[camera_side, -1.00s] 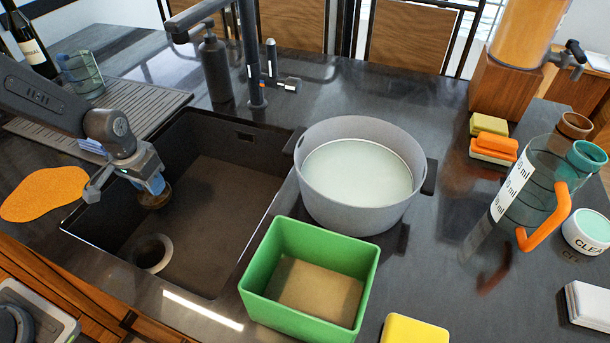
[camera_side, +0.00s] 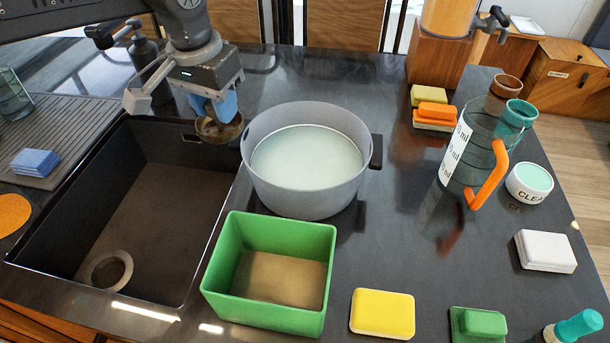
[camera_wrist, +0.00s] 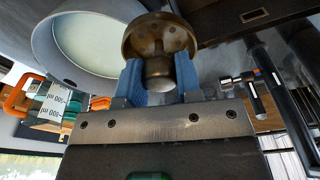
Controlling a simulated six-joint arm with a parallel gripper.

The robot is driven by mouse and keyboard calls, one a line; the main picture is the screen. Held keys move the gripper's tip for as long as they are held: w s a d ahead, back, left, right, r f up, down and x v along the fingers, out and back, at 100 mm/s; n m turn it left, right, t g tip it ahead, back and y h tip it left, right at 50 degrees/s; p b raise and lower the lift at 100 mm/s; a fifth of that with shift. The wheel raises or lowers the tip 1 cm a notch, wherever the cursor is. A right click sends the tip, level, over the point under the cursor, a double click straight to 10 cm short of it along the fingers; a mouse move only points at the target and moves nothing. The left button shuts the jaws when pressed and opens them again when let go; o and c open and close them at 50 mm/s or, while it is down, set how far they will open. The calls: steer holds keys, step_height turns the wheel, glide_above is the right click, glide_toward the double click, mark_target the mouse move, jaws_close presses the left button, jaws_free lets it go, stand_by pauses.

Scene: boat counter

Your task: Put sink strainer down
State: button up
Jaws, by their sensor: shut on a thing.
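The sink strainer (camera_side: 220,130) is a round brownish metal cup with holes. My gripper (camera_side: 213,106) is shut on it, with blue finger pads on both sides of its narrow neck. In the side view it is held up by the back right corner of the sink (camera_side: 150,205), just left of the grey pot. In the wrist view the strainer (camera_wrist: 160,38) sits between the blue fingertips (camera_wrist: 160,80), its perforated face showing. The sink drain ring (camera_side: 107,270) is at the front of the basin.
A grey pot (camera_side: 262,190) of pale liquid stands right of the sink, close to my gripper. A green bin (camera_side: 217,283) stands in front of it. A measuring jug (camera_side: 478,150) and sponges (camera_side: 382,313) are further right. The counter between is clear.

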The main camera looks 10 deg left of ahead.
steer(key=w+d+f+m, duration=0.1)
steer(key=d+f, duration=0.2)
steer(key=d, duration=0.1)
steer(key=w+d+f+m, duration=0.1)
steer(key=d+f+m, duration=0.1)
steer(key=d, duration=0.3)
steer(key=w+d+f+m, duration=0.1)
steer(key=w+d+f, duration=0.1)
steer(key=d+f, duration=0.1)
steer(key=shift+d+f, duration=0.4)
steer(key=shift+d, duration=0.25)
steer(key=shift+f, duration=2.2)
steer(key=shift+f, duration=0.15)
steer(key=o, duration=1.1)
steer(key=shift+c, duration=0.2)
step_height(320, 180, up, 8)
steer(key=shift+s+a, duration=0.3)
steer(key=shift+s, duration=0.05)
